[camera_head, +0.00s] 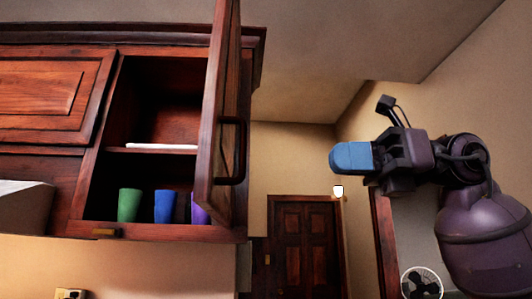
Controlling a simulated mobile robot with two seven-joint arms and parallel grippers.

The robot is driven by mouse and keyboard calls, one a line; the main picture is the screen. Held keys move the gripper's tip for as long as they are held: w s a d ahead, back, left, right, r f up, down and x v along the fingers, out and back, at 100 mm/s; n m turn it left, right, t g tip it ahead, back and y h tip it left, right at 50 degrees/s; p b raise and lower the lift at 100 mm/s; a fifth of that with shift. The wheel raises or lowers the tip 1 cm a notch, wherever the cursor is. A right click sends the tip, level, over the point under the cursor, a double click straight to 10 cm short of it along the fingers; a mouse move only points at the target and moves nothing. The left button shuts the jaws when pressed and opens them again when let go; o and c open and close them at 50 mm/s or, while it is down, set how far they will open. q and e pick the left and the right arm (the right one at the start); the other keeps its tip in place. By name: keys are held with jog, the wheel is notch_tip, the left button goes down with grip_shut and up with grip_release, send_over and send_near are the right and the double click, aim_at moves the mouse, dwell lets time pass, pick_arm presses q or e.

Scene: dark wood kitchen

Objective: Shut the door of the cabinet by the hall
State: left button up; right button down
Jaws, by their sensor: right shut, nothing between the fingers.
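The wall cabinet (89,203) at upper left stands open, with cups and a white item inside. Its wooden door (217,110) is hinged on the right side of the opening and swung out toward me, seen nearly edge-on. A dark bar handle (241,150) is on the door's right-hand face. My right gripper (338,158), with blue fingertips, is to the right of the door, shut and empty, clearly apart from the handle. My left gripper does not show.
A green cup (129,205), a blue cup (165,206) and a partly hidden purple cup (199,213) stand on the cabinet's bottom shelf. A closed neighbouring cabinet door (45,95) is at left. A dark hall door (306,245) is in the background. Open air lies between my right gripper and the cabinet door.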

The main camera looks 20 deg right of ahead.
jog(key=p+x, duration=0.1)
jog(key=x, duration=0.9)
jog(key=shift+a, duration=0.35)
jog(key=shift+w+a, duration=0.1)
